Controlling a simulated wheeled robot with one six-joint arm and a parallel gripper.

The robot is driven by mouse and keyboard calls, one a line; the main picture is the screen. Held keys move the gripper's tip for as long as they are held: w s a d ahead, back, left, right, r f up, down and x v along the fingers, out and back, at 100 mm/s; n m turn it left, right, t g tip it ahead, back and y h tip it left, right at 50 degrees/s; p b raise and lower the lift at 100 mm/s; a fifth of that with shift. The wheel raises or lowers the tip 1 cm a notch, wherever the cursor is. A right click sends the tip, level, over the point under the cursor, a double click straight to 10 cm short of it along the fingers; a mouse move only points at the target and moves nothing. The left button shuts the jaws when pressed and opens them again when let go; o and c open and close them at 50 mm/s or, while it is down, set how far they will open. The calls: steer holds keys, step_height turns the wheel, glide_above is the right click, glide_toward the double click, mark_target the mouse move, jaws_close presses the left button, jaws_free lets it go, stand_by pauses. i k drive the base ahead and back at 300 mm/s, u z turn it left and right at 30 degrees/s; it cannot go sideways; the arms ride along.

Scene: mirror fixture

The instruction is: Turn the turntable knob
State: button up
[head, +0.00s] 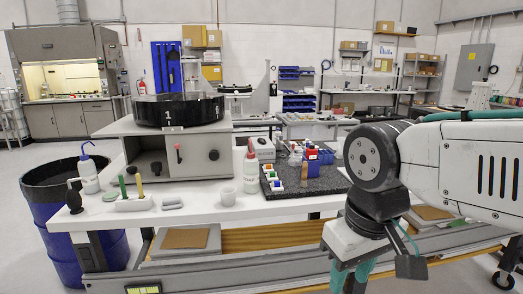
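The black round turntable (180,110), marked with a 1, sits on top of a light grey box (192,145) on the white bench at left of centre. A small dark round knob (213,155) is on the right of the box's front face. My arm reaches in from the right and bends down in front of the bench, well right of the box.
A dark tray (300,180) holds small coloured items. A blue drum (60,215) stands at left.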

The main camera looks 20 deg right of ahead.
mark_target(214, 155)
steer(key=z, duration=0.4)
steer(key=i, duration=0.95)
steer(key=u, duration=0.05)
